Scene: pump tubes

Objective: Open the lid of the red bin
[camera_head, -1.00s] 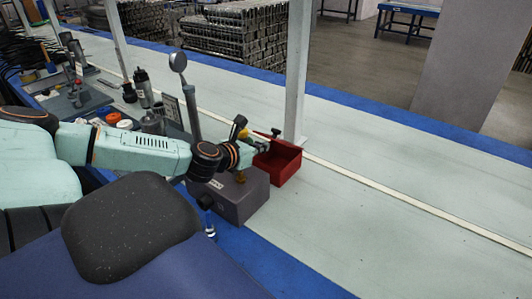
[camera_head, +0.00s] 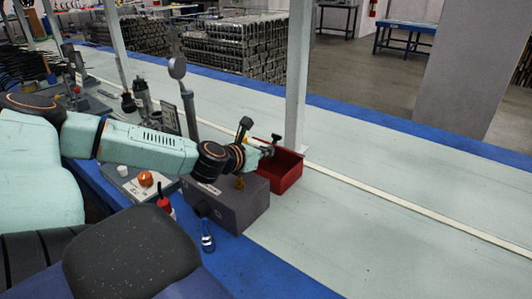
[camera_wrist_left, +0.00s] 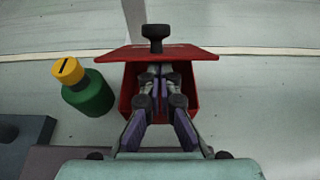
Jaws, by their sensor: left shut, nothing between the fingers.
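The red bin (camera_head: 287,175) stands on the pale table, right of a grey box, and its open inside shows. In the left wrist view the red bin (camera_wrist_left: 128,92) has its red lid (camera_wrist_left: 185,52) at the far side, with a black knob (camera_wrist_left: 155,36). The lid looks lifted off the near rim; its exact tilt is unclear. My left gripper (camera_head: 266,152) is at the bin's left side. In the wrist view my left gripper (camera_wrist_left: 160,72) is shut and empty, its fingertips over the bin's mouth, close to the lid's near edge. My right gripper is out of view.
A grey box (camera_head: 235,208) stands left of the bin, close to it. A green bottle with a yellow cap (camera_wrist_left: 90,94) stands left of the bin in the wrist view. A white post (camera_head: 298,75) rises behind the bin. The table at right is clear.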

